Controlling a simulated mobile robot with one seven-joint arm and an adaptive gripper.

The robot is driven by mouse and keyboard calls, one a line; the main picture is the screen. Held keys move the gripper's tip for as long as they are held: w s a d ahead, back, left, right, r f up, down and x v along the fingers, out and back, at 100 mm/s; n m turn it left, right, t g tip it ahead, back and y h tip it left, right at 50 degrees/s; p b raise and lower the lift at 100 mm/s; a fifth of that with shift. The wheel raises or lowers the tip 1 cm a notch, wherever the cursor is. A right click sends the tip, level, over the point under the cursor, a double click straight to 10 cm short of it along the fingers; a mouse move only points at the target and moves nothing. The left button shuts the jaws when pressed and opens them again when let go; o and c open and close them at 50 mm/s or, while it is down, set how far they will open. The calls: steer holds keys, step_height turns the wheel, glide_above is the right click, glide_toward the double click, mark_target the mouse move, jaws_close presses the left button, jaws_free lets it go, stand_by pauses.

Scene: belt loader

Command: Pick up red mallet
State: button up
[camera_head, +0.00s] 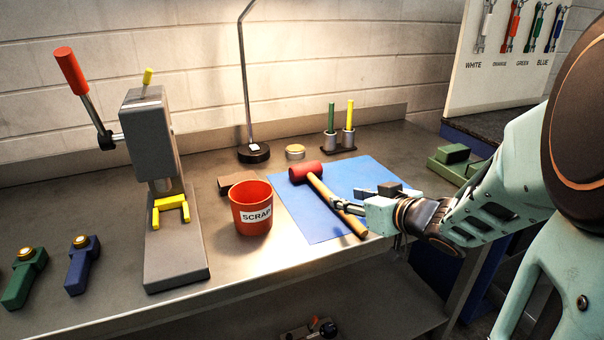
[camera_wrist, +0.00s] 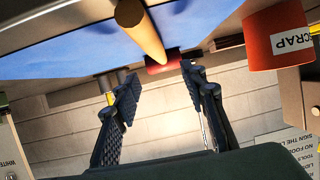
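The red mallet (camera_head: 305,172) lies on the blue mat (camera_head: 290,205), its red head toward the back left and its wooden handle running toward the front right. In the wrist view the mallet's handle (camera_wrist: 140,30) shows at the top, with the red head beyond it. My gripper (camera_head: 344,199) is at the handle in the head view, its fingers pointing left. In the wrist view my gripper (camera_wrist: 160,78) has its two fingers apart with nothing between them; the handle appears just beyond the fingertips. I cannot tell whether a finger touches it.
A red scrap bin (camera_head: 251,215) stands left of the mat, with a brown block (camera_head: 236,183) behind it. A grey press (camera_head: 160,180) stands further left. A pen holder (camera_head: 339,142) stands at the back.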

mark_target(330, 194)
steer(key=b+x, duration=0.1)
steer(key=x, duration=0.2)
steer(key=shift+w+a+f, duration=0.1)
steer(key=shift+w+f, duration=0.15)
steer(key=shift+f, duration=0.05)
steer(key=b+x, duration=0.1)
steer(key=x, duration=0.1)
steer(key=b+x, duration=0.1)
steer(key=x, duration=0.1)
steer(key=shift+w+f+b, duration=0.2)
steer(key=shift+f+b, duration=0.1)
steer(key=shift+f, duration=0.2)
steer(key=shift+w+a, duration=0.1)
steer(key=shift+w, duration=0.2)
steer(key=shift+c, duration=0.2)
jaws_close()
steer(key=shift+r, duration=0.1)
